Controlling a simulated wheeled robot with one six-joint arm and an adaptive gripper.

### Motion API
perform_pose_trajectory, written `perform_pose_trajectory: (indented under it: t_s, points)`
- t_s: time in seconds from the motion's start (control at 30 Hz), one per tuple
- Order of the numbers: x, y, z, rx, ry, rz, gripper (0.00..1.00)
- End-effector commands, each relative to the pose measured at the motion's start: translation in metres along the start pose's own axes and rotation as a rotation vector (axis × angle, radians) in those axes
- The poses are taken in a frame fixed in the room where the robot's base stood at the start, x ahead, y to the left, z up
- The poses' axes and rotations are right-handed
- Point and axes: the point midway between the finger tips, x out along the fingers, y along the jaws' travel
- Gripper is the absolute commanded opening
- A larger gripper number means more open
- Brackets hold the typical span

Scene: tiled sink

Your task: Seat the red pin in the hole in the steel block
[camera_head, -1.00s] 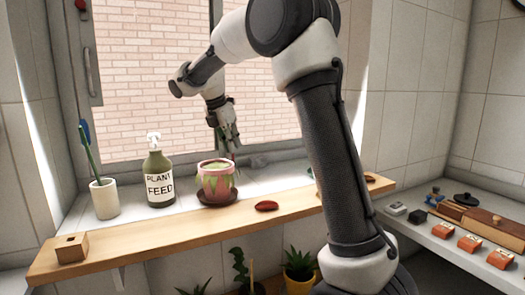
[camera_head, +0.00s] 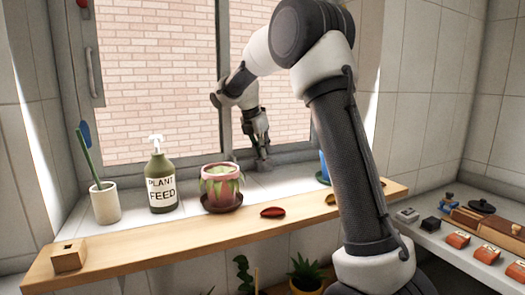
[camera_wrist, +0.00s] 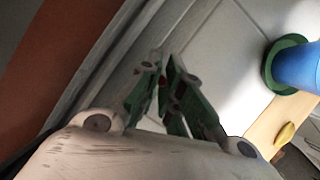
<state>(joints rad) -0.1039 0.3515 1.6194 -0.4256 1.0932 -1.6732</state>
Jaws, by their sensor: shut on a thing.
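My gripper (camera_head: 261,152) hangs pointing down over the back of the tiled sill, close to the window. A small grey lump (camera_head: 263,165) sits on the sill right under the fingertips. It may be the steel block, but its shape and any hole are too small and covered to tell. I cannot tell whether the pin touches it.
A potted plant (camera_head: 221,186) stands left of my gripper, with a plant feed bottle (camera_head: 162,185) and white cup (camera_head: 105,203) further left. A blue pot (camera_head: 323,170) is to the right. The wooden shelf (camera_head: 190,235) carries a red dish (camera_head: 272,212) and a wooden block (camera_head: 69,256).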

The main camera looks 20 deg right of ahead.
Motion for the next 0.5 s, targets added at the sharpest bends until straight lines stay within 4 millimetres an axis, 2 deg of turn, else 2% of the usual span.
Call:
perform_pose_trajectory:
  t_s: [0.17,0.2,0.3,0.5]
  points:
    - [0.0021,-0.0002,-0.0012,0.000,0.000,-0.001,0.00]
    - [0.0019,-0.0001,-0.0011,0.000,0.000,-0.001,0.13]
    - [0.0018,-0.0001,-0.0011,0.000,0.000,-0.001,0.29]
    - [0.0017,-0.0001,-0.0010,0.000,0.000,-0.001,0.29]
